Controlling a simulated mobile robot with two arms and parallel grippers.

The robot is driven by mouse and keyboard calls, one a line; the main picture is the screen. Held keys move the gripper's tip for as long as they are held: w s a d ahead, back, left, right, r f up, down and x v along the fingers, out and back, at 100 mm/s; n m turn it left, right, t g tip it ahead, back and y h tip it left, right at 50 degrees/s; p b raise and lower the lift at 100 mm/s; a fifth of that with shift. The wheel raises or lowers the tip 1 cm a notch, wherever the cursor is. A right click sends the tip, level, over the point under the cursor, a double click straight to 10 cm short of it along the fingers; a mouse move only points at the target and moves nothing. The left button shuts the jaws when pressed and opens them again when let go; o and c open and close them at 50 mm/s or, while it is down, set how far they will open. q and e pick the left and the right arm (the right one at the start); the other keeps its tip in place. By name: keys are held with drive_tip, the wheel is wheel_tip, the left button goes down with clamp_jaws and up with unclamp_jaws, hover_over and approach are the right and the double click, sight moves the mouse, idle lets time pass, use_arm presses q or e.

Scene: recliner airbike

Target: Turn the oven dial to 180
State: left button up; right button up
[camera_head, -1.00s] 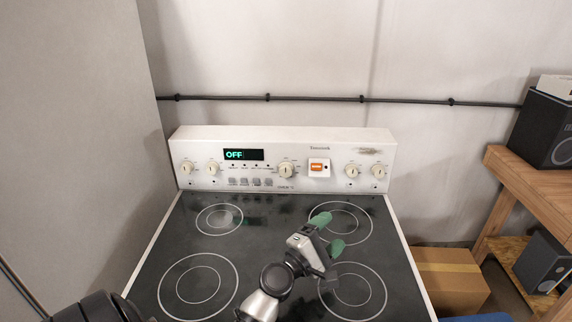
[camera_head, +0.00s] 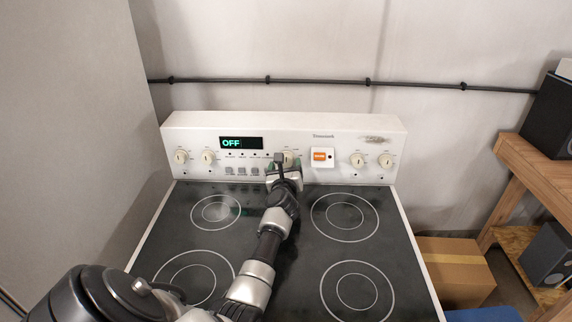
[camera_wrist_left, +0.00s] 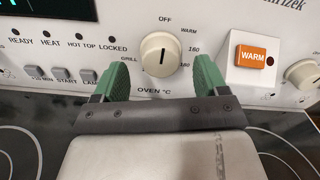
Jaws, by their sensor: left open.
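The oven dial (camera_wrist_left: 161,55) is a round cream knob on the stove's back panel, with its dark mark upright toward OFF in the left wrist view. Printed labels around it read OFF, WARM, 160, 180 and GRILL. In the head view the dial (camera_head: 290,158) is partly hidden behind my gripper. My left gripper (camera_wrist_left: 162,78) is open, with its green fingers on either side of the dial and a little below it; I cannot tell whether they touch it. It also shows in the head view (camera_head: 283,165). The display (camera_head: 241,143) reads OFF. My right gripper is not in view.
An orange WARM switch (camera_wrist_left: 252,54) sits right of the dial, and small buttons (camera_wrist_left: 74,74) lie left of it. More knobs (camera_head: 358,160) line the panel. The black cooktop (camera_head: 310,250) below is bare. A cardboard box (camera_head: 455,268) and wooden bench (camera_head: 535,170) stand at right.

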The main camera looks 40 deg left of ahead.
sight(287, 160)
use_arm(q)
drive_tip(key=shift+x, duration=1.05)
drive_tip(key=shift+w+a+b, duration=0.15)
drive_tip(key=shift+w+b, duration=0.1)
drive_tip(key=shift+b, duration=0.05)
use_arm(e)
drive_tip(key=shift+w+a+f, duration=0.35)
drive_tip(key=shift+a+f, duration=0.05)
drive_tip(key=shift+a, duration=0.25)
use_arm(q)
drive_tip(key=shift+c, duration=0.4)
drive_tip(key=c, duration=0.8)
drive_tip(key=shift+c, duration=0.2)
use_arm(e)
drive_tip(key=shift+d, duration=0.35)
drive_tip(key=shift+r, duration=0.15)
